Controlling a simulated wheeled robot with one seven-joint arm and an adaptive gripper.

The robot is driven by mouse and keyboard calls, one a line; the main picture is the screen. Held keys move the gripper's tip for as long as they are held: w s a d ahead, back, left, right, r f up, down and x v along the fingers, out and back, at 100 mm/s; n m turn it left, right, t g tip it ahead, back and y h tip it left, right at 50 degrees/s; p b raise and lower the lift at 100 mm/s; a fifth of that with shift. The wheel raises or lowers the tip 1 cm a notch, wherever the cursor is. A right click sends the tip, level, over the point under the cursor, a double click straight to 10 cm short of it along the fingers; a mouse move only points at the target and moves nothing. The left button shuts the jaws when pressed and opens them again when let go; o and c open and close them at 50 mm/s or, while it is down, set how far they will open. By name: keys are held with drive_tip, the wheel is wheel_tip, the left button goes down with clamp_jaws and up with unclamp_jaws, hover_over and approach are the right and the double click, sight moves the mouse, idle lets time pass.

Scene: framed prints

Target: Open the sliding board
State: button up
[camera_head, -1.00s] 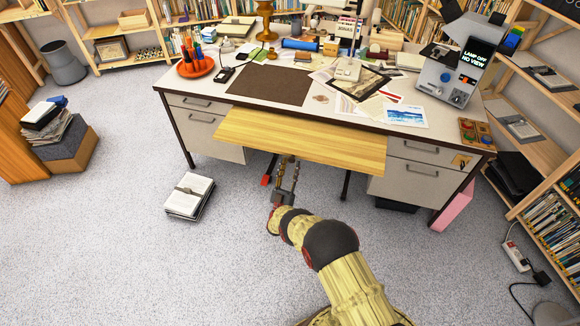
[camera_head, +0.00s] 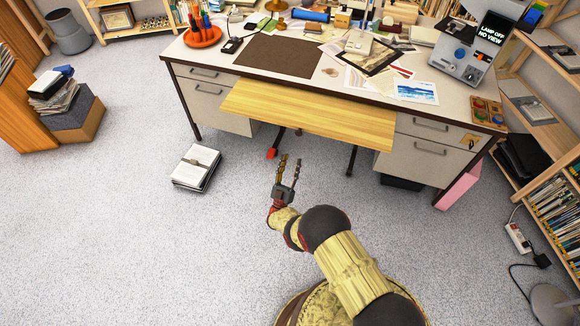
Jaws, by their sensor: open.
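The sliding board (camera_head: 310,112) is a light wooden panel sticking out from under the front of the desk (camera_head: 330,80). It stands well out past the desk edge between the two drawer sides. My gripper (camera_head: 290,160) points up toward the desk, below the board's front edge in the picture. Its two fingers are apart with nothing between them. It is clear of the board, with floor showing between them. The board's underside is hidden.
White drawers (camera_head: 422,145) flank the knee space. A stack of papers (camera_head: 197,167) lies on the floor to the left. A pink panel (camera_head: 460,187) leans by the right desk leg. A shelf of books (camera_head: 560,210) stands at the right. Open carpet surrounds my arm.

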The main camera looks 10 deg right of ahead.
drive_tip(key=shift+v, duration=0.8)
